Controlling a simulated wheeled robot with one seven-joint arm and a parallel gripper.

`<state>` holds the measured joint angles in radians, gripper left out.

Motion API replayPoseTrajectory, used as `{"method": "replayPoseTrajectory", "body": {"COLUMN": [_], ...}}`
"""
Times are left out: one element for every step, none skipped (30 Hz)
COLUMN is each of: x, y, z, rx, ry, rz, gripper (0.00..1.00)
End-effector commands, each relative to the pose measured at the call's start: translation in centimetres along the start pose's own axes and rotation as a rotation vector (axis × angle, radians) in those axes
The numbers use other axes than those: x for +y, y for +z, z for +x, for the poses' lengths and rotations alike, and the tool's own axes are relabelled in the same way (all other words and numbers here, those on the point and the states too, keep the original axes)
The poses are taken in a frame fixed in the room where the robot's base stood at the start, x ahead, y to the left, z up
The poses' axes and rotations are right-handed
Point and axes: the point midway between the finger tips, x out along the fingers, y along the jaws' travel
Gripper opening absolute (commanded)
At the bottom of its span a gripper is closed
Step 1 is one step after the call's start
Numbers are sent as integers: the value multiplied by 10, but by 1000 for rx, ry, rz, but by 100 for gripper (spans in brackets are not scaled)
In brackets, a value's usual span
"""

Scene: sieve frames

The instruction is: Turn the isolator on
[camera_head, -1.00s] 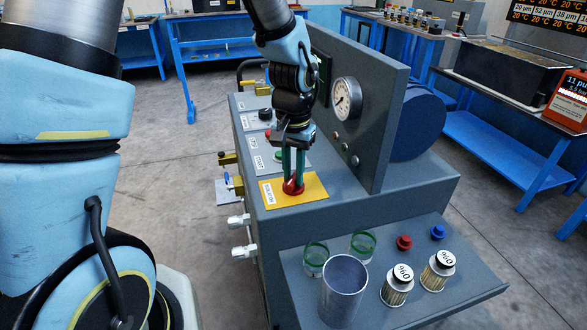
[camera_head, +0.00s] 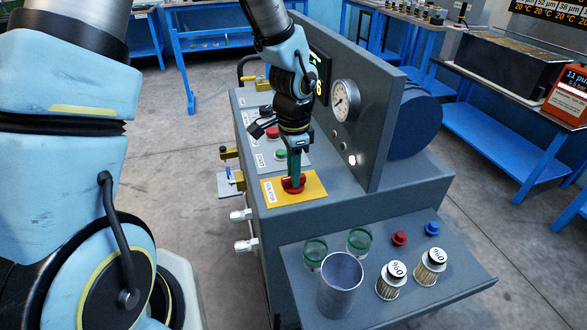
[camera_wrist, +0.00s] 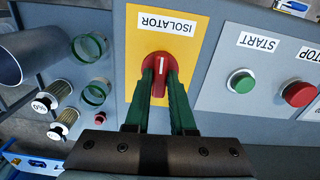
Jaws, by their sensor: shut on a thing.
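The isolator (camera_head: 292,184) is a red rotary knob on a yellow plate (camera_head: 313,190) labelled ISOLATOR, on the bench's grey top. In the wrist view the red knob (camera_wrist: 158,84) has a white line on its handle, lying along the picture's vertical. My gripper (camera_head: 294,178) points down over the plate. Its green fingers, also in the wrist view (camera_wrist: 160,80), are shut on the knob's handle, one on each side. The wrist view also shows a green START button (camera_wrist: 241,81) and a red STOP button (camera_wrist: 298,93).
An upright grey panel with a pressure gauge (camera_head: 344,98) stands close right of my arm. A lit white lamp (camera_head: 352,160) is on it. The lower shelf holds a metal cup (camera_head: 340,285), green-rimmed glasses (camera_head: 359,241), filters (camera_head: 391,280) and red and blue caps (camera_head: 432,228).

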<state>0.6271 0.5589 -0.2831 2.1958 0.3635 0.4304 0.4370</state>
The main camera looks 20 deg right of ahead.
Motion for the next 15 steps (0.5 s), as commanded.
{"method": "replayPoseTrajectory", "body": {"x": [-1, 0, 0, -1, 0, -1, -1, -1, -1, -1, -1, -1, -1, -1, -1], "y": [-1, -1, -1, -1, -1, -1, -1, -1, -1, -1, -1, -1, -1, -1, -1], "z": [-1, -1, -1, -1, -1, -1, -1, -1, -1, -1, 0, 0, 0, 0, 0], "rx": [3, 3, 3, 3, 3, 3, 3, 3, 3, 3, 3, 3, 3, 3, 3], "ry": [-1, -1, -1, -1, -1, -1, -1, -2, -2, -2, -2, -2, -2, -2, -2], "rz": [17, 26, 35, 42, 49, 56, 60, 63, 66, 68, 70, 71, 71, 72, 72], "gripper": [0, 0, 0, 0, 0, 0, 0, 0, 0, 0, 0, 0, 0, 0, 0]}}
